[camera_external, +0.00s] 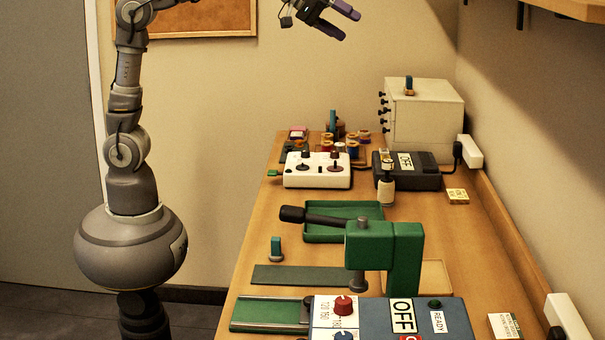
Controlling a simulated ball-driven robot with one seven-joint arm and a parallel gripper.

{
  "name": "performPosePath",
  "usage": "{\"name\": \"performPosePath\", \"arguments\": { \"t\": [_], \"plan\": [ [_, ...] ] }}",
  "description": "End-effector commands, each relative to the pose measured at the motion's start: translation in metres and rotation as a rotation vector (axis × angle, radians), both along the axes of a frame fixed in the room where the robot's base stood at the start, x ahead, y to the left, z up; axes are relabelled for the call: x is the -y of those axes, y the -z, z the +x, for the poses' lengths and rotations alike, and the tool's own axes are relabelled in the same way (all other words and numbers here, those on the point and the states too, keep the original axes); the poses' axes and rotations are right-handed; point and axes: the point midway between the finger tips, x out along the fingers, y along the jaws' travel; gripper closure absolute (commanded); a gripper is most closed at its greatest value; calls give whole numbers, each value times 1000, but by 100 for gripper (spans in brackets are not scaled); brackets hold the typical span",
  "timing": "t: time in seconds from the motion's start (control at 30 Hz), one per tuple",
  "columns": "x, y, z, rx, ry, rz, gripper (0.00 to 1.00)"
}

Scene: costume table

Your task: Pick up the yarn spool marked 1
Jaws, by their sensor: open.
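Several small spools stand in a cluster at the back of the table, among them an orange-brown one (352,149). A cream spool-like piece with a pale tag (387,187) stands apart in front of the black box. The marks on these pieces are too small to read, so I cannot tell which one is marked 1. My gripper (342,22) is at the top of the view, high above the back of the table. Its two purple fingers are apart with nothing between them, and it is far from the spools.
A white control box (318,178) with knobs stands before the spool cluster. A black box marked OFF (416,181), a white drawer cabinet (428,125), a green press (400,250) and a green tray (317,234) crowd the table. A shelf (570,9) overhangs the right.

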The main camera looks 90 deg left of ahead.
Motion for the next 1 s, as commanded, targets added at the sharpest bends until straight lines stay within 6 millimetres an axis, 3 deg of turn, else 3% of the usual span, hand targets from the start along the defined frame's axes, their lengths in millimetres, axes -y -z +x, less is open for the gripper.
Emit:
{"name": "performPosePath", "arguments": {
  "t": [0.03, 0.1, 0.2, 0.3, 0.4, 0.5, 0.6, 1.0],
  "plan": [
    [-15, 34, 34, -96, -128, -186, 23],
    [-35, 95, 69, -214, -356, -471, 23],
    [-62, 185, 101, -348, -711, -818, 23],
    [-83, 264, 112, -433, -1050, -1075, 23],
    [-96, 323, 113, -471, -1312, -1239, 23],
    [-102, 357, 110, -484, -1472, -1326, 23],
    [-105, 377, 110, -485, -1538, -1362, 23],
    [-98, 428, 126, -484, -1542, -1363, 23]
  ]
}}
